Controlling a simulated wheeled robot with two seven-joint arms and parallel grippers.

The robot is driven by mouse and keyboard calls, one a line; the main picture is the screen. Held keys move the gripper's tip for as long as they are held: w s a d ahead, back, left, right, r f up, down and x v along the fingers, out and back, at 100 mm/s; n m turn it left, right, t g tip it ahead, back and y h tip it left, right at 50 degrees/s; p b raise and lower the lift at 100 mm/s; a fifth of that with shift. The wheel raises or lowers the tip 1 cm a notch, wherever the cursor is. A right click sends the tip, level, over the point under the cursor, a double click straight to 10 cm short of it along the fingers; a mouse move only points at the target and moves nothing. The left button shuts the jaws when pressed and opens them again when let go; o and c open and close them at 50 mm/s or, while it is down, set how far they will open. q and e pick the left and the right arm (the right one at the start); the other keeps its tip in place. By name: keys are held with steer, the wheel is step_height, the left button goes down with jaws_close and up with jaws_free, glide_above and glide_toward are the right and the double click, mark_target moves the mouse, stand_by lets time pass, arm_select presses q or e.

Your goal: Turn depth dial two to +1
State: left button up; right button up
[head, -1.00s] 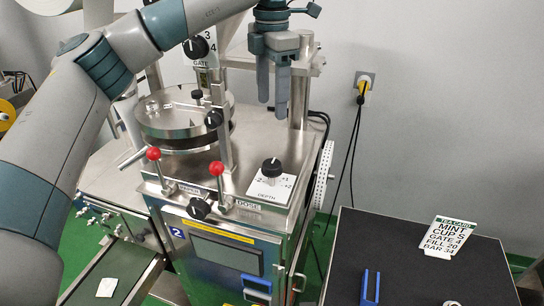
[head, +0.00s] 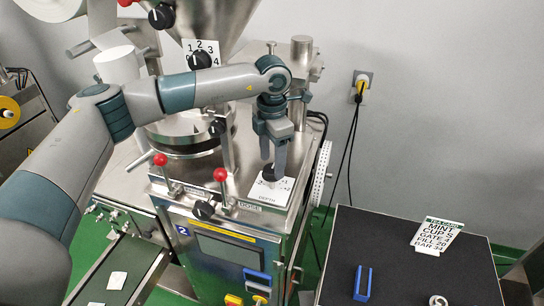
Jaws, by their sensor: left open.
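The depth dial (head: 267,173) is a black knob on a white plate (head: 268,192) marked DEPTH, on the steel top of the packer labelled 2. Its pointer and most of the scale are too small or hidden to read. My left gripper (head: 273,165) points straight down over the dial, its two grey fingers open. The fingertips are at about the knob's height, one on each side of it in the picture. I cannot tell whether they touch it. My right gripper is not in view.
Two red-knobbed levers (head: 220,174) stand left of the dial. A black gate knob (head: 200,60) and a round steel drum sit behind. A dark table (head: 410,265) at right holds a tea card (head: 436,233) and a blue holder (head: 362,283).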

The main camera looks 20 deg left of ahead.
arm_select(q)
steer(key=shift+f, duration=0.8)
steer(key=c, duration=1.1)
steer(key=shift+o, duration=0.2)
steer(key=shift+f+m+b, duration=0.15)
steer(key=shift+m+b, duration=0.15)
steer(key=shift+b, duration=0.45)
steer(key=m+b, duration=0.5)
steer(key=b, duration=0.4)
steer(key=shift+r+m+b, duration=0.25)
steer(key=shift+m+b, duration=0.75)
steer(key=shift+m, duration=0.1)
steer(key=o, duration=1.1)
steer(key=shift+c, duration=0.2)
